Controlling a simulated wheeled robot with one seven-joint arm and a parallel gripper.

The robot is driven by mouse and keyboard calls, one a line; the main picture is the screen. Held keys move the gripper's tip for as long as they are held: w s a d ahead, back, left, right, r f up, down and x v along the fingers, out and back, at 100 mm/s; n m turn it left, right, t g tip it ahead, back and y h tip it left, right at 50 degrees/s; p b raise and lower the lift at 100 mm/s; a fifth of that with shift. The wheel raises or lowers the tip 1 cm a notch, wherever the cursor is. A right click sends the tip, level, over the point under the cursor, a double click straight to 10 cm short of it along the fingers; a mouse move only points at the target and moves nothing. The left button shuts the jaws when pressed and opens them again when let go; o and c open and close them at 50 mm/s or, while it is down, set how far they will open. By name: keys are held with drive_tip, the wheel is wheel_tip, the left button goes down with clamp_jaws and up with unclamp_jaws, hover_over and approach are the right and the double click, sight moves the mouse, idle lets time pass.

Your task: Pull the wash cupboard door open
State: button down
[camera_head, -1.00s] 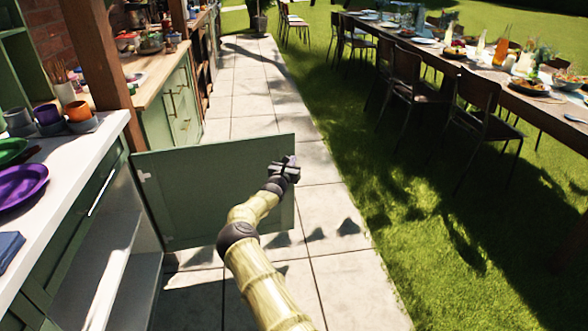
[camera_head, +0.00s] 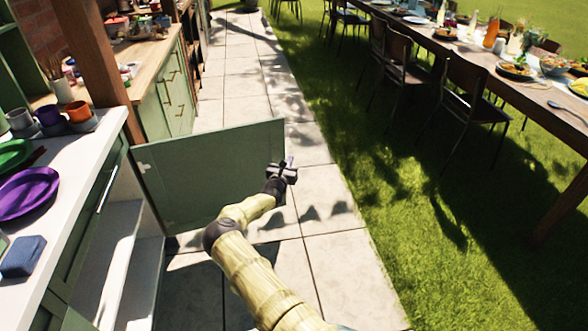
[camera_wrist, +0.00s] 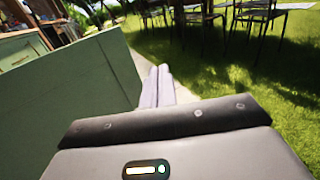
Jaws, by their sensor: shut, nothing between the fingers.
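The green wash cupboard door (camera_head: 210,172) stands wide open in the head view, swung out over the paving from its hinge side at the left. The cupboard's inside with pale shelves (camera_head: 118,235) shows at the left. My gripper (camera_head: 289,163) is at the door's free right edge, shut and empty. In the wrist view the door (camera_wrist: 75,85) fills the left side, and my closed fingers (camera_wrist: 158,84) lie just right of its edge. I cannot tell whether they touch it.
The white counter (camera_head: 62,190) holds a purple plate (camera_head: 27,193), a blue block (camera_head: 22,257) and cups. A wooden post (camera_head: 92,55) stands behind the door. Grass and a long table (camera_head: 535,100) with chairs lie right; the paved path (camera_head: 240,75) beyond is clear.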

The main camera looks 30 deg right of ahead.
drive_tip(key=s+a+p, duration=0.2)
drive_tip(key=s, duration=0.5)
drive_tip(key=shift+p, duration=0.35)
drive_tip(key=shift+w, duration=0.15)
